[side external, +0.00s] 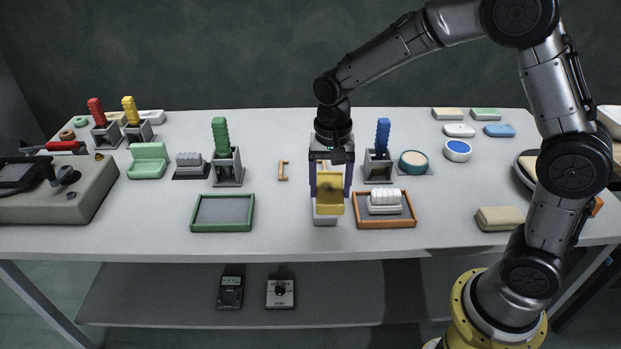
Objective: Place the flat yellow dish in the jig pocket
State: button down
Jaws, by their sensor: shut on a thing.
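My gripper (330,178) points down over the front middle of the table, its two dark fingers shut on a yellow piece. This flat yellow dish (331,208) hangs tilted between and below the fingers, its face towards the camera. A pale grey-white block (325,220) sits directly below and partly behind the dish. It may be the jig, but its pocket is hidden. I cannot tell whether the dish touches the block.
An orange-rimmed tray (384,223) with a white ribbed piece (384,202) stands close to the right. A green-rimmed tray (222,226) is to the left. Behind stand a blue-handled tool in a holder (379,168) and a green-handled one (226,166). Bare table lies between the green tray and block.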

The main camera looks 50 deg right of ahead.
jog(key=shift+r+m, duration=0.15)
jog(key=shift+m, duration=0.45)
jog(key=shift+w+r+m, duration=0.15)
jog(key=shift+r+m, duration=0.05)
jog(key=shift+m, duration=0.6)
jog(key=w+d+r+m, duration=0.1)
jog(key=w+d+m, duration=0.35)
jog(key=m, duration=0.95)
send_over(303, 171)
jog(key=s, duration=0.1)
notch_tip(303, 171, down, 10)
jog(key=shift+a+r, duration=0.1)
jog(key=shift+a, duration=0.05)
jog(key=shift+w+f, duration=0.55)
jog(key=shift+f, duration=1.7)
